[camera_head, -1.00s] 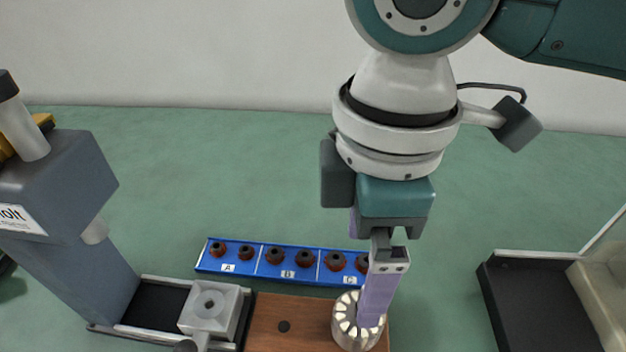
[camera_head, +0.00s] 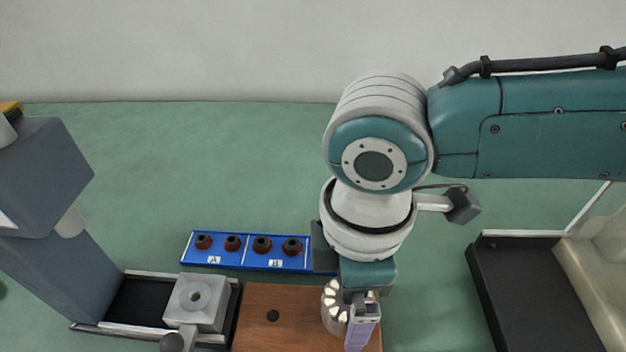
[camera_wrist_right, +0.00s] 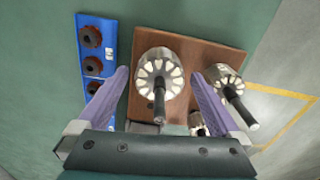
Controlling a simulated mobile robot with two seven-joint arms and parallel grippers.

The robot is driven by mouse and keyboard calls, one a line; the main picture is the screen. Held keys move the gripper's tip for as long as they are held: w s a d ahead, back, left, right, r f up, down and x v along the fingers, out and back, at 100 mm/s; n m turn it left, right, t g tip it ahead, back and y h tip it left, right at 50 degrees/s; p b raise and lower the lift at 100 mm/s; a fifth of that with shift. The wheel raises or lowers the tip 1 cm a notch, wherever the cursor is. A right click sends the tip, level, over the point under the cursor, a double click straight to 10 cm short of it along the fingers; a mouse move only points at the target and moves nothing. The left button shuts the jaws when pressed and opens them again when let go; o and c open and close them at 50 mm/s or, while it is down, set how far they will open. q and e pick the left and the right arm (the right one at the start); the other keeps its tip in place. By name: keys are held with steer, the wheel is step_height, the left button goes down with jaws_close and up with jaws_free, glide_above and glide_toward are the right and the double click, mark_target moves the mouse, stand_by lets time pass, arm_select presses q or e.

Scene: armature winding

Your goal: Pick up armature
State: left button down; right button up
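A silver armature (camera_head: 334,303) with pale slots around its top stands on a brown wooden board (camera_head: 290,335), partly hidden by my right gripper. In the right wrist view, an armature (camera_wrist_right: 157,74) with a dark-tipped shaft lies between my right gripper's (camera_wrist_right: 160,76) two purple fingers, with small gaps at both sides. The fingers are spread apart. A second armature (camera_wrist_right: 222,76) is just beyond the right finger, and a smaller silver piece (camera_wrist_right: 197,122) shows below. In the head view, my right gripper (camera_head: 362,325) hangs over the board's right part. My left gripper is not in view.
A blue tray (camera_head: 218,258) of reddish-brown rings, labelled A and B, lies behind the board. A grey machine (camera_head: 45,200) with a pale block fixture (camera_head: 197,300) stands at left. A black tray (camera_head: 525,290) is at right. Green table is clear behind.

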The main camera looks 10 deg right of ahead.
jaws_close()
stand_by(0.6)
